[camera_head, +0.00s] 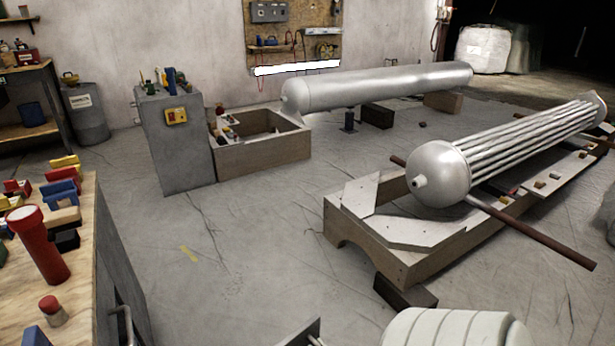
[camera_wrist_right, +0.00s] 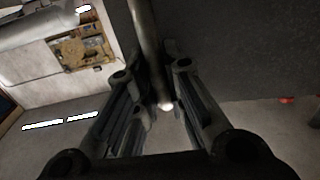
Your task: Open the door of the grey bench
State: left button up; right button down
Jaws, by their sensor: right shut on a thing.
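The grey bench (camera_head: 118,275) stands at the lower left in the head view, with a wooden top and a grey side. A curved metal handle (camera_head: 123,322) shows on that side at the bottom edge. In the right wrist view, a round metal bar (camera_wrist_right: 147,35), which looks like the handle, runs down between the fingers of my right gripper (camera_wrist_right: 155,95). That gripper is shut on it. A dark grey panel (camera_wrist_right: 240,50) fills the upper right of this view. My left gripper is in neither view.
A red flashlight (camera_head: 40,245) and coloured clamps (camera_head: 62,190) are on the bench top. A grey cabinet (camera_head: 178,155) stands behind, beside a wooden box frame (camera_head: 262,155). The floor between is clear.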

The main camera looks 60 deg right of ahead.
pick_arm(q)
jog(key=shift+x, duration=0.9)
pick_arm(e)
jog(key=shift+a+v, duration=0.2)
jog(key=shift+v, duration=0.85)
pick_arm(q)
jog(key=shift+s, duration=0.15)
pick_arm(e)
jog(key=shift+w, duration=0.1)
jog(key=c, duration=1.5)
grip_release()
jog(key=shift+d, duration=0.1)
jog(key=v, duration=1.2)
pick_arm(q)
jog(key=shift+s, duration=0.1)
